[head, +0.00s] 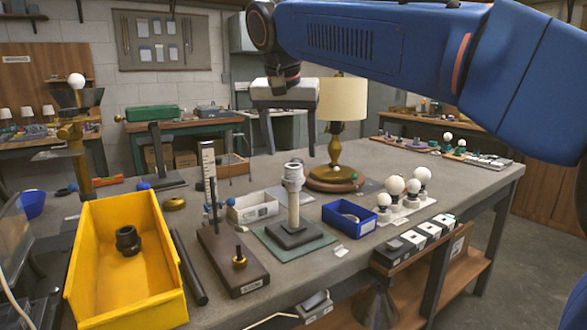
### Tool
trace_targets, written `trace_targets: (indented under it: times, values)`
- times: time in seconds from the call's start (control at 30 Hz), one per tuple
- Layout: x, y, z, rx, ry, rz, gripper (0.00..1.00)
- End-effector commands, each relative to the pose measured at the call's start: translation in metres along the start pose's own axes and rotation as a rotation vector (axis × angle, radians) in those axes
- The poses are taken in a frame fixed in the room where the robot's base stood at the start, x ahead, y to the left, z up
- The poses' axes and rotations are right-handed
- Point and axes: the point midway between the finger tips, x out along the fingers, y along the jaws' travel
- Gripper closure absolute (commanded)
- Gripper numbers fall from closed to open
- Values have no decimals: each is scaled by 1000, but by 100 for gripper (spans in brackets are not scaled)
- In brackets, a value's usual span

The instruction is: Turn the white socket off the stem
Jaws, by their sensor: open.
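The white socket (294,172) sits on top of the cream stem (293,211). The stem stands upright on a dark stepped base (294,235), which rests on a green mat (268,246) near the middle of the bench. My gripper (291,155) is above the socket, pointing down with its two fingers spread apart. Nothing is held.
A yellow bin (85,262) with a black fitting (127,240) stands at the left. A wooden block with a rod (232,262), a white box (252,207) and a blue tray (349,217) surround the mat. A brass lamp (337,145) stands behind; white bulbs (395,185) are at right.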

Motion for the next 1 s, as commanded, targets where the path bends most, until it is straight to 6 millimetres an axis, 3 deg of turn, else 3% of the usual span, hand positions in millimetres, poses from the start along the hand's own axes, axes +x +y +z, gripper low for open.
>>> trace_targets:
  times: [0.2, 0.43, 0.9, 0.93, 1.0]
  values:
    - [36, 1, 0, 0, -1, 2, 33]
    - [64, 0, 0, 0, 0, 1, 33]
    - [75, 0, 0, 0, 0, 0, 33]
    - [75, 0, 0, 0, 0, 0, 36]
    - [75, 0, 0, 0, 0, 0, 53]
